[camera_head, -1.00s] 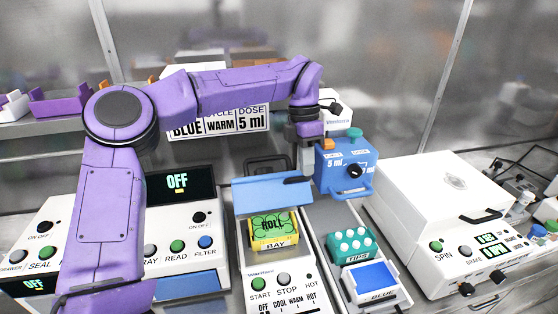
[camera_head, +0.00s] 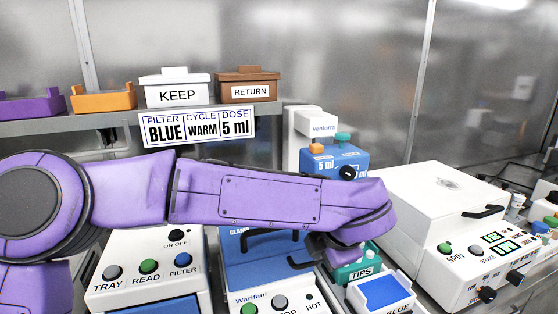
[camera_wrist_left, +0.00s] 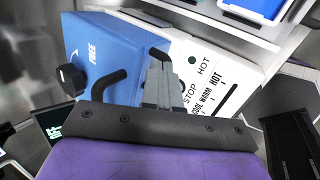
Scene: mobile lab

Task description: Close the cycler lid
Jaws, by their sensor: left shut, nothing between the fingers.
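The cycler's blue lid (camera_head: 262,268) lies down over its bay, just behind the white control panel (camera_head: 283,303) with START, STOP and HOT marks. No plate in the bay shows. In the left wrist view the lid (camera_wrist_left: 105,45) has a round black knob (camera_wrist_left: 70,78), a FREE mark and a black handle (camera_wrist_left: 108,88). My left gripper (camera_wrist_left: 161,68) is shut and empty, its fingertips over the lid's panel-side part beside the handle; I cannot tell if they touch. In the head view my purple arm hides the fingers and part of the lid. My right gripper is not in view.
A teal TIPS box (camera_head: 355,272) and a blue-topped tray (camera_head: 385,292) stand to the right of the cycler. A white centrifuge-like machine (camera_head: 430,200) is further right. A reader panel (camera_head: 150,285) is left. A shelf behind holds KEEP (camera_head: 175,90) and RETURN (camera_head: 250,85) boxes.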

